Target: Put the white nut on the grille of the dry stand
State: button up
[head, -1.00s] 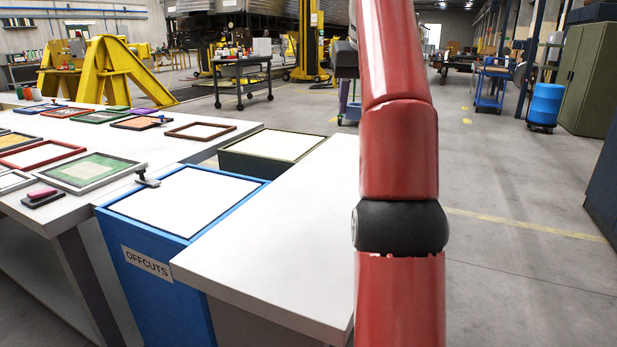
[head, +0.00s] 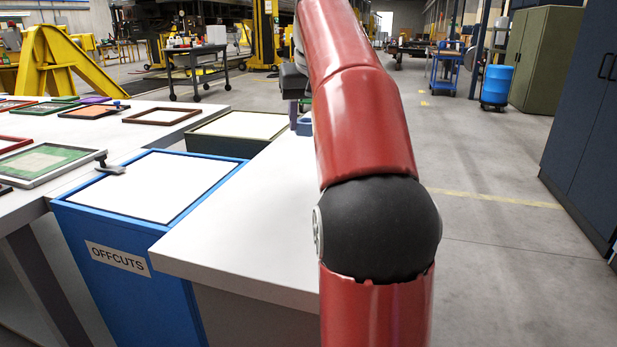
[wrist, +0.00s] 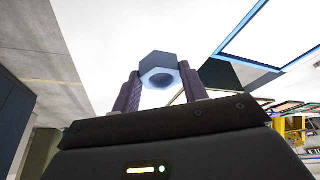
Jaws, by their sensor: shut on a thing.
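In the wrist view my gripper (wrist: 159,80) is shut on a pale blue-white hexagonal nut (wrist: 158,63). The nut sits between the two dark fingers, near their tips, with its round hole partly showing.
The white table (head: 235,225) is bare in its visible part. A blue bin marked OFFCUTS (head: 120,258) stands left of it, with a dark bin (head: 212,146) behind. Several frames lie on the left bench (head: 105,140). Dark cabinets (head: 590,110) stand right; open floor lies between.

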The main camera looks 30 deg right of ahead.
notch_tip(320, 180, down, 10)
jog(key=b, duration=0.3)
jog(key=shift+r, duration=0.25)
jog(key=shift+f, duration=0.1)
jog(key=o, duration=1.2)
jog(key=shift+o, duration=0.2)
